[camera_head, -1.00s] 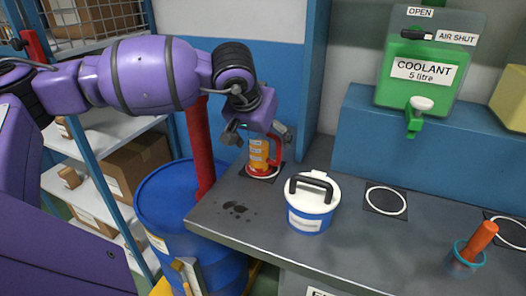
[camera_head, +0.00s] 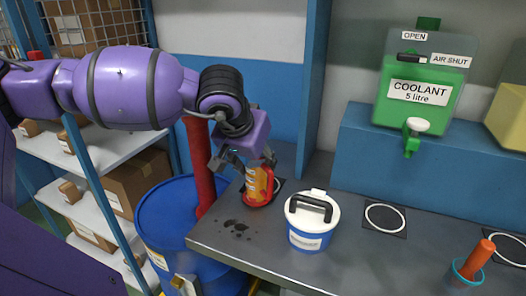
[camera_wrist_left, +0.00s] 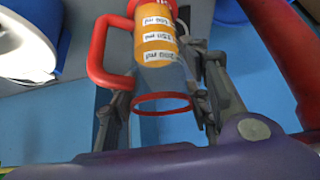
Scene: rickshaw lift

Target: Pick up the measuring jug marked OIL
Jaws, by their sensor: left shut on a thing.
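The measuring jug (camera_head: 257,184) is orange with a red handle and red base. Pale measure labels show on it in the left wrist view (camera_wrist_left: 157,42); the word OIL is not readable. My left gripper (camera_head: 245,163) is shut on the jug from above, with a finger on each side. The jug is at the back left of the grey bench, off to the left of its dark mat with a white ring (camera_head: 278,187). Whether its base touches the bench I cannot tell. My right gripper is not in view.
A blue tub with white lid (camera_head: 308,240) stands close right of the jug. A blue drum (camera_head: 160,228) with a red upright pipe (camera_head: 198,165) is left of the bench. Dark spots (camera_head: 238,227) mark the front left bench. A green coolant tank (camera_head: 415,110) stands behind.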

